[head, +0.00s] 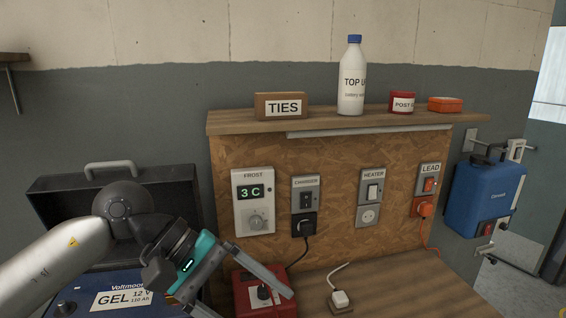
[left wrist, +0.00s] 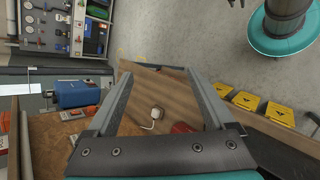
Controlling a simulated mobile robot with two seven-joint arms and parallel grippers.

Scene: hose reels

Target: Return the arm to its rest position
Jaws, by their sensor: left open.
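My left arm comes in from the lower left in the head view. Its teal-bodied left gripper (head: 250,303) points down to the lower right, in front of the battery and its case. One finger reaches over the red box on the bench; the other runs to the bottom edge of the picture. In the left wrist view the left gripper (left wrist: 160,73) has its fingers wide apart, with nothing held between them. The wooden bench top shows beyond the fingers. My right gripper is not clearly seen in either view.
A blue GEL battery (head: 75,302) stands by an open dark case (head: 55,200). A red box (head: 246,290) and white plug (head: 340,299) lie near the gripper. The panel (head: 335,185) carries switches and sockets under a shelf (head: 235,124). Yellow blocks (left wrist: 280,113) lie right.

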